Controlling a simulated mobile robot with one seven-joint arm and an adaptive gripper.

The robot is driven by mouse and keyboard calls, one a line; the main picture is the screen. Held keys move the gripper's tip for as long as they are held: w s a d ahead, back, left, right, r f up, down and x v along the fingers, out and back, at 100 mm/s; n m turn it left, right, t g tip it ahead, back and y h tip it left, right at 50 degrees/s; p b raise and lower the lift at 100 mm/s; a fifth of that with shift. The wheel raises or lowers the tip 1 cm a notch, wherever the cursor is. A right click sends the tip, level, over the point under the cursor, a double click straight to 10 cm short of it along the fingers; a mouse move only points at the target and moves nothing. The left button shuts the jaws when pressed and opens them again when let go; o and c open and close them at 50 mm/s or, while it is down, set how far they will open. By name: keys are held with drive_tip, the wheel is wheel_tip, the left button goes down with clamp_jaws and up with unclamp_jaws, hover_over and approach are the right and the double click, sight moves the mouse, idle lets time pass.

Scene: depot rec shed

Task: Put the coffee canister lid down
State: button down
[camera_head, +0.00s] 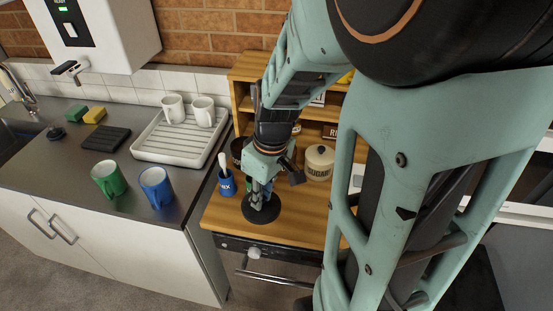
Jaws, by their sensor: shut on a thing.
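My gripper (262,202) points down over the front left part of the wooden worktop (305,222). It is shut on a dark round disc (274,214), which looks like the coffee canister lid. The lid appears about level, and I cannot tell whether it touches the wood. The gripper covers its middle. A dark canister (237,148) stands behind and left of my wrist, partly hidden; its label cannot be read. A cream canister marked SUGAR (319,163) stands to the right, with a lid and dark knob on it.
A blue mug with a spoon (227,184) stands close left of the lid. A green mug (109,180), blue mug (157,188) and white drying tray (180,146) are on the grey counter. Wooden shelving (243,75) rises behind. Bare wood lies right of the lid.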

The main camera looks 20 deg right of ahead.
drive_tip(key=shift+d+r, duration=0.15)
drive_tip(key=w+d+f+b, duration=0.2)
drive_tip(key=d+f, duration=0.1)
drive_tip(key=w+d+f+b, duration=0.2)
drive_tip(key=w+d+f, duration=0.1)
drive_tip(key=d, duration=0.1)
drive_tip(key=w+d+f+b, duration=0.1)
drive_tip(key=w+d+f, duration=0.1)
drive_tip(key=d+f, duration=0.1)
drive_tip(key=shift+w+d+b, duration=0.2)
drive_tip(key=shift+d+b, duration=0.2)
drive_tip(key=shift+w+d+f, duration=0.1)
drive_tip(key=shift+d+f, duration=0.05)
drive_tip(key=shift+f, duration=0.1)
drive_tip(key=shift+w+d+f+b, duration=0.1)
drive_tip(key=shift+f+b, duration=0.5)
drive_tip(key=shift+f, duration=0.25)
drive_tip(key=shift+w+d+f+b, duration=0.1)
drive_tip(key=shift+f+b, duration=0.5)
drive_tip(key=shift+f, duration=0.25)
drive_tip(key=shift+s, duration=0.1)
drive_tip(key=shift+f, duration=0.2)
drive_tip(key=c, duration=1.8)
unclamp_jaws()
drive_tip(key=shift+r, duration=0.15)
